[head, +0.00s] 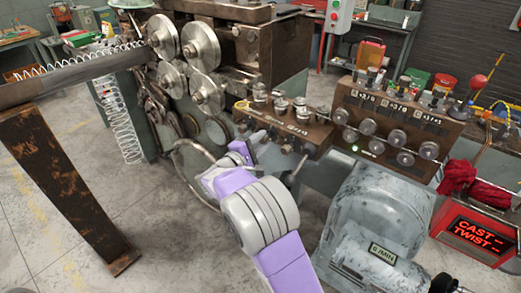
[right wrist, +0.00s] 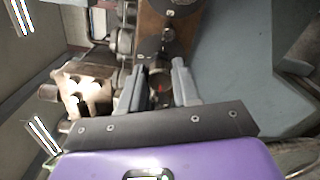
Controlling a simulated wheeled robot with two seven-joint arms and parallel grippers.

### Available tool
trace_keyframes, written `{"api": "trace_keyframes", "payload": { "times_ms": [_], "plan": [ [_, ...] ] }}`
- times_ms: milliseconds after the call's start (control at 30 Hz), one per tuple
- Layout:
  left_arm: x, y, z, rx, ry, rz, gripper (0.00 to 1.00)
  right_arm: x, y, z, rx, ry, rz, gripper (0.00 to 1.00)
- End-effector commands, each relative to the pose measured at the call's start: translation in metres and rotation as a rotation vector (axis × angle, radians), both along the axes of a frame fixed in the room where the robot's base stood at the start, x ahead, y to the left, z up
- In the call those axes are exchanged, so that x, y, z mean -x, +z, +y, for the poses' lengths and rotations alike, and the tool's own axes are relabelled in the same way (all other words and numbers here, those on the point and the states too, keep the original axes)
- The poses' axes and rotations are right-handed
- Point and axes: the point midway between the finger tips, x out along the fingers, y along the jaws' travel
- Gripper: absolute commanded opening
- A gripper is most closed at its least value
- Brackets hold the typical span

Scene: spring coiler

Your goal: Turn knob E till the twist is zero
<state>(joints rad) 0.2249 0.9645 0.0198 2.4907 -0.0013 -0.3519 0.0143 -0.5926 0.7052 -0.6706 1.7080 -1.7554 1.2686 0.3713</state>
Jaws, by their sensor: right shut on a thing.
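My right gripper (head: 254,143) reaches the front of the smaller brown control box (head: 318,146), near its left end. In the right wrist view its two grey fingers (right wrist: 160,92) are shut on a small dark knob-like part with a reddish spot. The fingers hide most of that part, and I cannot read whether it is marked E. The red-framed display (head: 478,239) at the right reads "CAST --" and "TWIST --", with no numbers. My left gripper is not in view.
A larger brown panel (head: 395,125) with several round knobs and dials stands right of the smaller box. A grey motor housing (head: 375,215) stands below it. The coiler's metal rollers (head: 200,45) are at upper left. A rusty post (head: 65,190) stands at left.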

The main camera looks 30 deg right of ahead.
Motion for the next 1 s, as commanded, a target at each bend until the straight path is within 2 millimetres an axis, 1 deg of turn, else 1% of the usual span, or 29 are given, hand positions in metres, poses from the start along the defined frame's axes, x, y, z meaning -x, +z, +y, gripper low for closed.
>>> {"api": "trace_keyframes", "payload": {
  "times_ms": [33,300,533,933,967,1000],
  "plan": [
    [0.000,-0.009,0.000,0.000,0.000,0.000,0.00,0.000,-0.005,0.001,-0.016,0.002,-0.029,0.01],
    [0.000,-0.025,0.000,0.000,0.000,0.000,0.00,0.000,-0.004,0.001,-0.062,0.003,-0.139,0.01],
    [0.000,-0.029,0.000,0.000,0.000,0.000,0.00,0.000,-0.002,0.002,-0.077,0.003,-0.176,0.01],
    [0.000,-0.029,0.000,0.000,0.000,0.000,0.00,0.000,-0.001,0.002,-0.080,0.004,-0.180,0.01],
    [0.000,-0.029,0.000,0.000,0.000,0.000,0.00,0.000,-0.001,0.002,-0.080,0.004,-0.180,0.34],
    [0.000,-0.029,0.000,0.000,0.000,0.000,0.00,0.000,-0.001,0.001,-0.078,0.003,-0.180,0.40]
  ]
}}
